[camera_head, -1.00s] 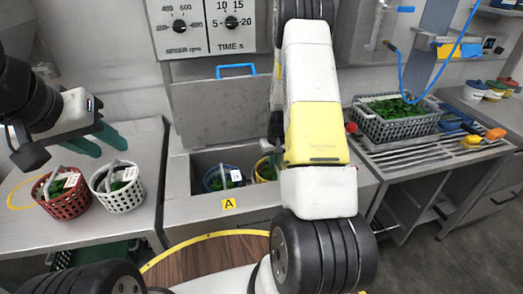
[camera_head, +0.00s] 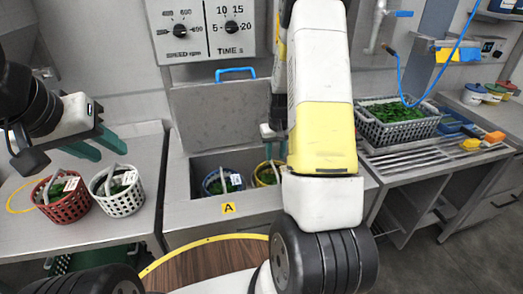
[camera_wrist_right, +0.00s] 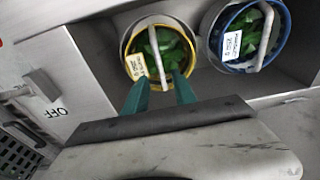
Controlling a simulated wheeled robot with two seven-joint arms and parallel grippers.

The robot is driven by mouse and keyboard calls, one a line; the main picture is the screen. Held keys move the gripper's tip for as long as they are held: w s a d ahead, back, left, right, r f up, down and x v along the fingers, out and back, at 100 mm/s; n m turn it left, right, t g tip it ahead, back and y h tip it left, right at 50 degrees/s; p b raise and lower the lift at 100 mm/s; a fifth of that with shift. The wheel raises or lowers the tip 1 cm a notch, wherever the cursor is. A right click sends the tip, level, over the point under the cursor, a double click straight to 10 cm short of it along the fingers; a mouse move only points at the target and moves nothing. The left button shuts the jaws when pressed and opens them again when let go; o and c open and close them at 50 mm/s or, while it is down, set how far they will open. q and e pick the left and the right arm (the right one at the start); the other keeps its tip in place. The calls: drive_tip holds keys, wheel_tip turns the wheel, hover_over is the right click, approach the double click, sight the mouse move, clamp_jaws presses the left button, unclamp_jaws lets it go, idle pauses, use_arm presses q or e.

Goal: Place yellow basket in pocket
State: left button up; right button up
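The yellow-rimmed basket (camera_head: 266,177) holds greens and sits in the sunken basin (camera_head: 199,199) of the wash machine, partly hidden by my right arm. In the right wrist view the yellow basket (camera_wrist_right: 128,62) shows a label and a pale handle. My right gripper (camera_wrist_right: 160,77) is open, its teal fingers at the near rim, one on each side of the handle's near end. I cannot tell whether they touch. The blue basket (camera_head: 221,190) stands beside the yellow one in the basin. My left gripper (camera_head: 111,149) is open and empty above the left counter.
A red basket (camera_head: 70,210) and a white basket (camera_head: 122,203) stand on the left counter (camera_head: 30,240). A grey crate of greens (camera_head: 400,130) stands on the right slatted rack. The machine's raised lid (camera_head: 220,115) is behind the basin. An "A" label marks its front.

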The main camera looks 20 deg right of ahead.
drive_tip(key=s+a+r+t, duration=0.1)
drive_tip(key=s+a+r, duration=0.2)
drive_tip(key=r, duration=0.4)
drive_tip(key=s+a+r+t+y, duration=0.1)
drive_tip(key=s+a+r, duration=0.15)
drive_tip(key=r, duration=0.45)
drive_tip(key=s+a+r, duration=0.2)
drive_tip(key=s+r, duration=0.1)
drive_tip(key=r, duration=0.5)
drive_tip(key=s+a+r+t, duration=0.1)
drive_tip(key=s+a+r, duration=0.1)
drive_tip(key=s, duration=0.3)
drive_tip(key=s+a+r+t, duration=0.1)
drive_tip(key=s+a+r, duration=0.1)
drive_tip(key=s, duration=0.4)
drive_tip(key=s+a+r+n+y, duration=0.1)
drive_tip(key=s+a+r, duration=0.1)
drive_tip(key=s+r, duration=0.2)
drive_tip(key=shift+s+a+t, duration=0.25)
drive_tip(key=shift+s+t, duration=0.15)
drive_tip(key=shift+s, duration=0.25)
drive_tip(key=shift+c, duration=0.2)
